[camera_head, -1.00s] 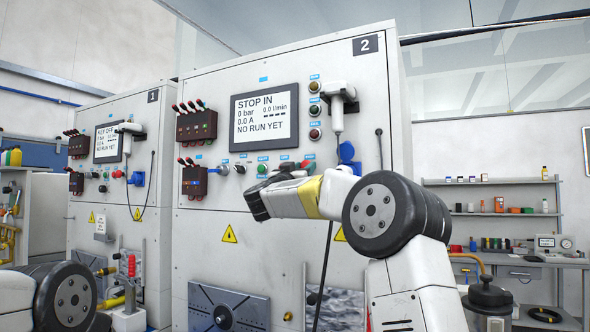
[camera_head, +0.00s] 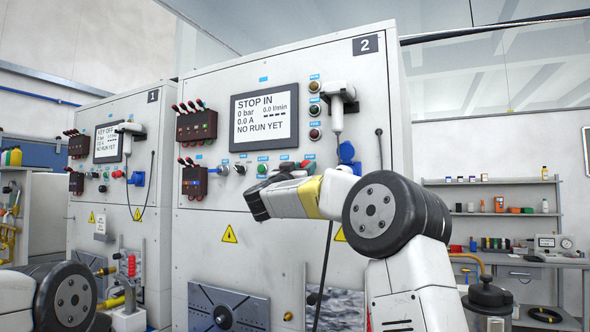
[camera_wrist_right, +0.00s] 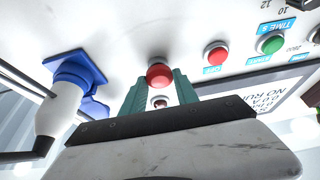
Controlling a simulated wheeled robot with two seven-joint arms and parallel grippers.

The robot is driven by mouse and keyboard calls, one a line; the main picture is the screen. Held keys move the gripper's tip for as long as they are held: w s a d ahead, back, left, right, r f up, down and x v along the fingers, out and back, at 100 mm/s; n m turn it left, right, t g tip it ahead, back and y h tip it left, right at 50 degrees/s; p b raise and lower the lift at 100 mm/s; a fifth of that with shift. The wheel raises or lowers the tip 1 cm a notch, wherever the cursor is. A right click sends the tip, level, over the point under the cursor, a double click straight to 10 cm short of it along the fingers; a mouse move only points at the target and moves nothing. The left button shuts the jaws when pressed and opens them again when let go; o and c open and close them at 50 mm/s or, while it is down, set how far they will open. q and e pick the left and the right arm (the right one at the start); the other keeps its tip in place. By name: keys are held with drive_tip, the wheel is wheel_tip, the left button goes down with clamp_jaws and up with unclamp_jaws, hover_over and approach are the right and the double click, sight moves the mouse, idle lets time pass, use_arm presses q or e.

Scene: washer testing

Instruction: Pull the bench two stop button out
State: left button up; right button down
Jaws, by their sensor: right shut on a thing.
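The bench two stop button is a red round knob (camera_wrist_right: 159,74) on the white panel in the right wrist view. The green fingers of my right gripper (camera_wrist_right: 158,90) stand on either side of it, shut on it. In the head view my right arm reaches across the front of bench two (camera_head: 230,262), and its fingertips are hard to make out there. The bench two screen (camera_head: 264,117) reads STOP IN, 0 bar, 0.0 A and NO RUN YET. My left arm shows at the lower left; its gripper is out of view.
A flat red button (camera_wrist_right: 215,54) and a green button (camera_wrist_right: 271,44) sit beside the knob. A blue socket with a plug (camera_wrist_right: 72,72) is close on the other side. A white handheld device (camera_head: 338,92) hangs above. Bench one (camera_head: 112,180) stands to the left.

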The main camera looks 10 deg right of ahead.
drive_tip(key=shift+s+a, duration=0.35)
drive_tip(key=shift+s, duration=0.15)
drive_tip(key=c, duration=1)
unclamp_jaws()
drive_tip(key=shift+o, duration=0.2)
drive_tip(key=shift+s, duration=0.1)
drive_tip(key=v, duration=0.7)
drive_tip(key=shift+s+a+f, duration=0.15)
drive_tip(key=shift+s+a, duration=0.05)
drive_tip(key=shift+s, duration=0.1)
